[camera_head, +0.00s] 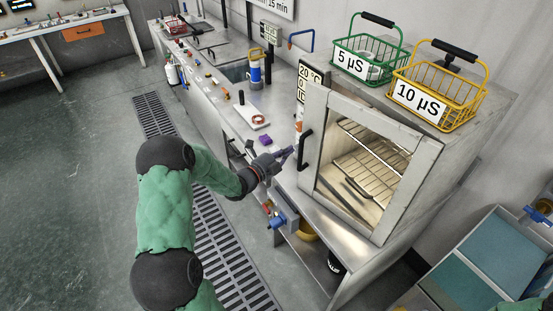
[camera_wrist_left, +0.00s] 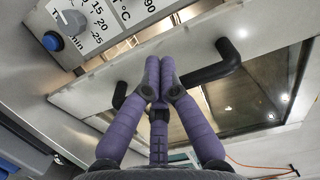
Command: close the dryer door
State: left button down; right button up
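The dryer (camera_head: 395,115) is a grey cabinet on the bench at right. Its door (camera_head: 392,225) has a wide metal frame, a glass window and a black bar handle (camera_head: 305,149). In the left wrist view a lit gap runs between the control panel (camera_wrist_left: 100,22) and the door frame (camera_wrist_left: 85,92), so the door looks slightly ajar. My left gripper (camera_head: 288,152) has its purple fingers drawn together, just left of the handle. In the left wrist view the fingers (camera_wrist_left: 160,85) cover the middle of the handle (camera_wrist_left: 215,68); contact cannot be told. My right gripper is out of view.
A green basket (camera_head: 340,60) and a yellow basket (camera_head: 470,112) stand on the dryer. Wire racks show behind the glass. Blue-green bins (camera_head: 490,255) stand at lower right. The floor at left is clear.

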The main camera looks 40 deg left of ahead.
pick_arm(q)
jog(key=shift+w+d, duration=0.2)
jog(key=shift+w, duration=0.9)
jog(key=shift+w+d, duration=0.2)
jog(key=shift+w, duration=0.85)
jog(key=w+b, duration=0.2)
jog(key=w, duration=0.1)
jog(key=w+b, duration=0.1)
jog(key=w, duration=0.1)
jog(key=shift+d, duration=0.4)
